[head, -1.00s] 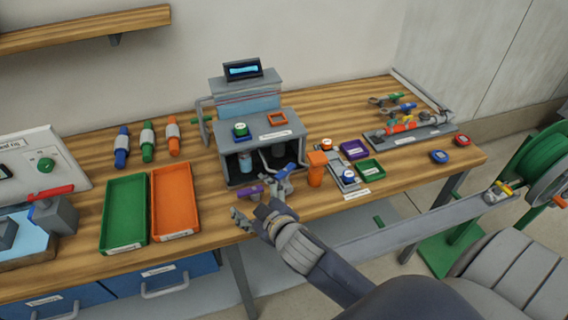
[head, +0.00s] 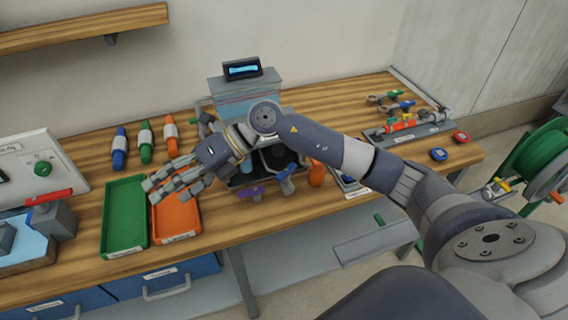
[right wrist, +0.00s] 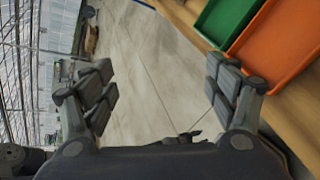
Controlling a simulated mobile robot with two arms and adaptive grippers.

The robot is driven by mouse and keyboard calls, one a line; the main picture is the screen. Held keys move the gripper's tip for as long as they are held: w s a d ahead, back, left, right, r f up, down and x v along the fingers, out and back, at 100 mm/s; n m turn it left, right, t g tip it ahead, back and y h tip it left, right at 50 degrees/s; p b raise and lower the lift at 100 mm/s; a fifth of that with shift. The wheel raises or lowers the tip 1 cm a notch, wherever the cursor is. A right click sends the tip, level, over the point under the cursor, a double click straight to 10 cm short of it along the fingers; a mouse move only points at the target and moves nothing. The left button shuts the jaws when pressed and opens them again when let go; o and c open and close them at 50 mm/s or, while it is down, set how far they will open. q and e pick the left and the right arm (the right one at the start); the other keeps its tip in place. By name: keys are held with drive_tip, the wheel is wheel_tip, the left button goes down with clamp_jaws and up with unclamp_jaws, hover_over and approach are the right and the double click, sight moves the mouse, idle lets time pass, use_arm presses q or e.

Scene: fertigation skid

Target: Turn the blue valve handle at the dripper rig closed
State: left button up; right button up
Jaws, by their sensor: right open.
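The grey dripper rig (head: 231,93), with a blue display on top, stands at the back middle of the bench. At its lower front is a blue handle (head: 289,170) on a grey valve, and a purple handle (head: 250,192) to its left. My right forearm and wrist cross in front of the rig and hide much of it. My right gripper (head: 160,185) is open and empty above the orange tray, pointing left, well away from the blue handle. The right wrist view shows the spread fingers (right wrist: 158,90) with only floor between them. My left gripper is not in view.
A green tray (head: 107,215) and an orange tray (head: 194,214) lie left of the rig. Several coloured fittings (head: 146,142) stand behind them. A panel box (head: 65,150) and red-handled valve (head: 48,196) are farther left. A hose reel (head: 535,160) stands at the right.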

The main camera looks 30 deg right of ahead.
drive_tip(key=w+d+f+h, duration=0.25)
drive_tip(key=d+h, duration=0.25)
drive_tip(key=d, duration=0.5)
drive_tip(key=r+g+h, duration=0.1)
drive_tip(key=g+h, duration=0.1)
drive_tip(key=h, duration=0.6)
hover_over(286, 170)
drive_tip(key=shift+m, duration=0.4)
wheel_tip(286, 170, down, 9)
drive_tip(key=p, duration=0.3)
drive_tip(key=shift+f, duration=0.6)
drive_tip(key=c, duration=1.1)
